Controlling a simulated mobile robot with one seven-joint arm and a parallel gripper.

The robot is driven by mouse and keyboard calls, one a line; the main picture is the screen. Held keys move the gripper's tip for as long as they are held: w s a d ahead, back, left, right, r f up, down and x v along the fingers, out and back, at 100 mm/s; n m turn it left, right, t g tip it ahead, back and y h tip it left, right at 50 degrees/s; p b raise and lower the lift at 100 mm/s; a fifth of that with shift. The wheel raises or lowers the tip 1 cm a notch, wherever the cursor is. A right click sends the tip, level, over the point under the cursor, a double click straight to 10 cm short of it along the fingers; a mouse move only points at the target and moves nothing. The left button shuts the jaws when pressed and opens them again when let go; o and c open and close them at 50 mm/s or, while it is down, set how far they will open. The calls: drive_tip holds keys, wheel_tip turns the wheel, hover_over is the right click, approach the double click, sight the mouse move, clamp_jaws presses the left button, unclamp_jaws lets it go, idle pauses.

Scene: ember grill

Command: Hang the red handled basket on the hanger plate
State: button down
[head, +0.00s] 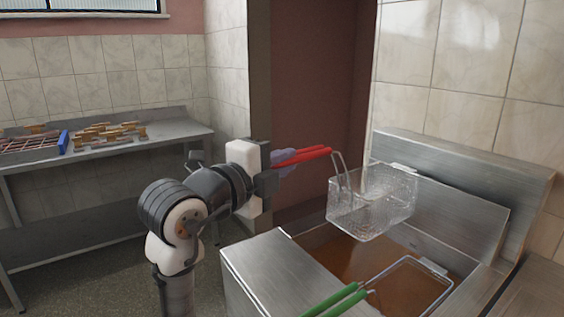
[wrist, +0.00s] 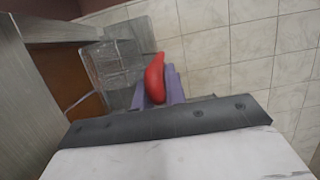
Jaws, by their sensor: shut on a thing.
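The red handled basket (head: 372,208) is a wire mesh basket held in the air above the fryer's oil well in the head view. Its red handle (head: 303,156) points left into my gripper (head: 279,163), which is shut on it. In the wrist view the red handle (wrist: 155,78) lies between the purple fingers (wrist: 171,86), with the mesh basket (wrist: 113,63) beyond it. The hanger plate seems to be the raised steel panel (head: 455,205) at the back of the fryer, to the right of the basket. The basket looks apart from it, though the exact gap is hard to tell.
A green handled basket (head: 340,301) sits in the fryer (head: 262,262) at the front, its frame over the brown oil. A steel table (head: 100,150) with a rack, a blue item and several wooden-looking pieces stands at the left. A tiled wall (head: 460,60) rises behind the fryer.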

drive_tip(key=shift+d+f, duration=0.1)
drive_tip(key=shift+f, duration=0.2)
drive_tip(key=c, duration=1.4)
unclamp_jaws()
drive_tip(key=shift+o, duration=0.2)
